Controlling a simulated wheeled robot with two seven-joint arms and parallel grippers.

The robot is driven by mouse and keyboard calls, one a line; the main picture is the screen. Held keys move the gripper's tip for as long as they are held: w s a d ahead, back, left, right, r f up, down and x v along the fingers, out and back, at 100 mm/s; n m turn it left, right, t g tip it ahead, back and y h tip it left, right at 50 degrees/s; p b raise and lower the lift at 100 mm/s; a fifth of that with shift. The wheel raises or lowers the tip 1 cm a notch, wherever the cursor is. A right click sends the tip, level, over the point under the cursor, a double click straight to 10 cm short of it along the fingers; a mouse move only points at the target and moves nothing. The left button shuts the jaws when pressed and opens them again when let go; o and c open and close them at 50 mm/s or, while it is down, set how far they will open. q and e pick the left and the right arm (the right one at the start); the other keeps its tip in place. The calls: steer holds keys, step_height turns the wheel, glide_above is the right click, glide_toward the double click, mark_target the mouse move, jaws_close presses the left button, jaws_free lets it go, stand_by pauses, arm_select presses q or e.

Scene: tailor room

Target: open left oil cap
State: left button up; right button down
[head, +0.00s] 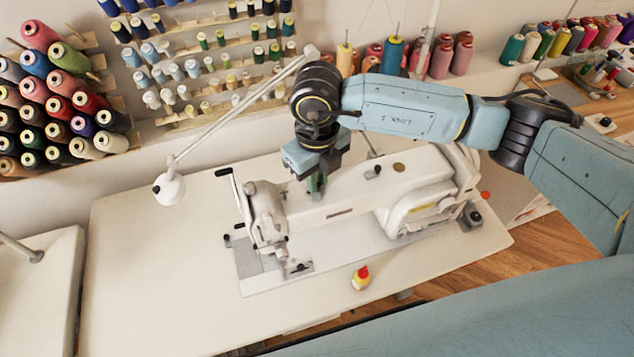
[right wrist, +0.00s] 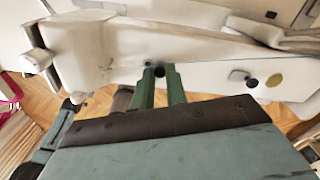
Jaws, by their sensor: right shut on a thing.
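The white sewing machine (head: 340,203) lies on a white table. My right gripper (head: 315,190) points down at the top of its arm, near the left end. In the right wrist view its two green fingers (right wrist: 160,80) are closed around a small dark cap, the left oil cap (right wrist: 159,71), at the machine's surface. In the head view the gripper hides this cap. A second dark knob (head: 373,171) stands farther right on the machine top; it also shows in the right wrist view (right wrist: 250,81). My left gripper is not in view.
A small bottle with a red tip (head: 361,278) stands on the table (head: 150,290) in front of the machine. A white lamp (head: 169,188) reaches over the table at left. Thread spools (head: 62,95) fill racks behind. The table's left part is clear.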

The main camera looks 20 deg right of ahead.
steer(key=shift+n+b, duration=1.2)
steer(key=shift+n, duration=0.2)
steer(key=shift+r, duration=0.1)
steer(key=c, duration=1.4)
jaws_free()
steer(key=shift+c, duration=0.2)
step_height(320, 180, up, 13)
steer(key=shift+r, duration=0.2)
steer(key=shift+f, duration=0.1)
